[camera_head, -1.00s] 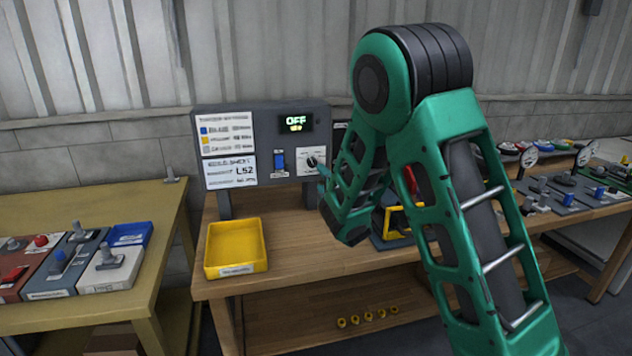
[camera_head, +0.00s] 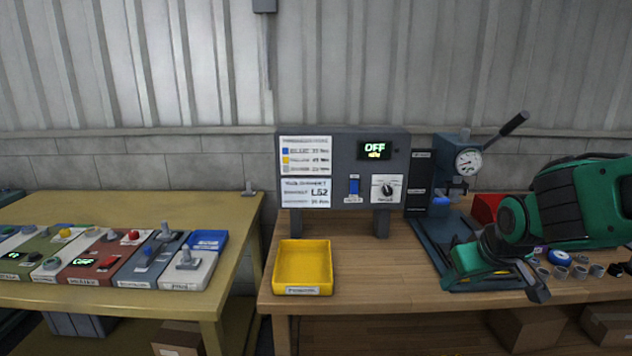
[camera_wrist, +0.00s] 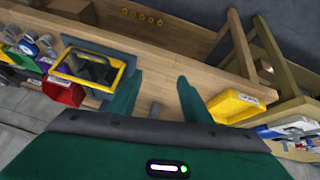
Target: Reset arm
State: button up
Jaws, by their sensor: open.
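My green arm reaches in from the right edge of the head view, over the right part of the wooden bench (camera_head: 360,285).
A yellow bin (camera_head: 303,265) sits at the bench's front left; it shows in the wrist view too (camera_wrist: 235,106). A gauge press (camera_head: 462,165) and small cylinders (camera_head: 562,258) are near my arm. A yellow-framed tray (camera_wrist: 90,68) is left of my fingers. A left table (camera_head: 120,205) holds switch boxes.

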jog(key=s+d+f+m+g, duration=0.1)
jog(key=s+d+m+g, duration=0.2)
jog(key=s, duration=0.9)
jog(key=s+d+m+g, duration=0.3)
jog(key=s+d+m, duration=0.2)
jog(key=s, duration=0.8)
jog(key=shift+d+f+g+y, duration=0.3)
jog(key=shift+d+f+y, duration=0.1)
jog(key=shift+d, duration=0.7)
jog(key=c, duration=0.4)
jog(key=shift+o, duration=0.2)
jog(key=shift+w+a, duration=0.1)
